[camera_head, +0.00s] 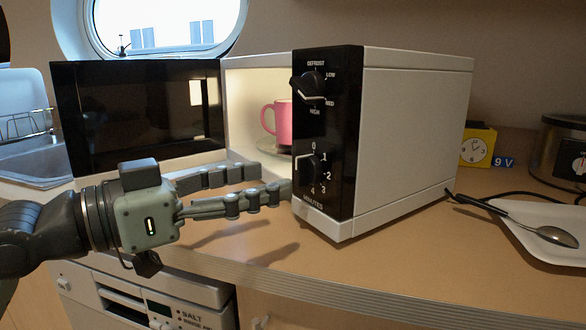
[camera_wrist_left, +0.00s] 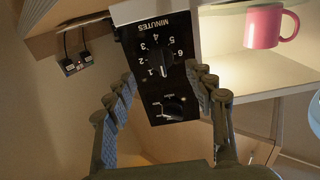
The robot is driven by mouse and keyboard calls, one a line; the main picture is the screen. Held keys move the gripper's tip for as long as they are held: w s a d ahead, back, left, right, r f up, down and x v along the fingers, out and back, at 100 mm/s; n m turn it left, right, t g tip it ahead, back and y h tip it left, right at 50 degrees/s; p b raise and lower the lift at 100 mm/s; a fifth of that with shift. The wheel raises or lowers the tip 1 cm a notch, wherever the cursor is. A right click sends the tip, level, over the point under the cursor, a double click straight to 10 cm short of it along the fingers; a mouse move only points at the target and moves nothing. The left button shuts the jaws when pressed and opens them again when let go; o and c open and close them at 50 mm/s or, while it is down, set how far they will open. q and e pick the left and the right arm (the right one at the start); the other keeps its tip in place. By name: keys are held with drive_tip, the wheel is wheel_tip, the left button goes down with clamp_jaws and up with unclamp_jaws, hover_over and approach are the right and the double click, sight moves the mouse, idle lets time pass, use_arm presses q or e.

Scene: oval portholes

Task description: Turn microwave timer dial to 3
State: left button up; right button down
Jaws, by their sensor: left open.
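The white microwave (camera_head: 415,140) stands on the counter with its dark door (camera_head: 135,115) swung open to the left. Its black control panel (camera_head: 345,125) carries an upper power dial (camera_head: 312,84) and a lower timer dial (camera_head: 309,167) with minute numbers around it. I cannot tell exactly which number the timer dial points at. My left gripper (camera_head: 274,180) is open, its fingertips close to the panel's left edge near the timer dial. In the left wrist view the timer dial (camera_wrist_left: 158,63) shows upside down between the spread fingers (camera_wrist_left: 160,85). My right gripper is not in view.
A pink mug (camera_head: 284,122) stands inside the lit microwave. A white tray (camera_head: 550,215) with a spoon (camera_head: 555,236) lies at the right. A yellow clock box (camera_head: 478,148) and a toaster-like appliance (camera_head: 570,150) stand behind. A sink (camera_head: 35,165) is at the left.

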sight(296, 173)
use_arm(q)
drive_tip(key=x, duration=0.5)
drive_tip(key=shift+p, duration=0.3)
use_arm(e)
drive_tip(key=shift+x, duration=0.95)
use_arm(q)
drive_tip(key=shift+c, duration=0.2)
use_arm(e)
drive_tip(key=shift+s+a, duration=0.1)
use_arm(q)
clamp_jaws()
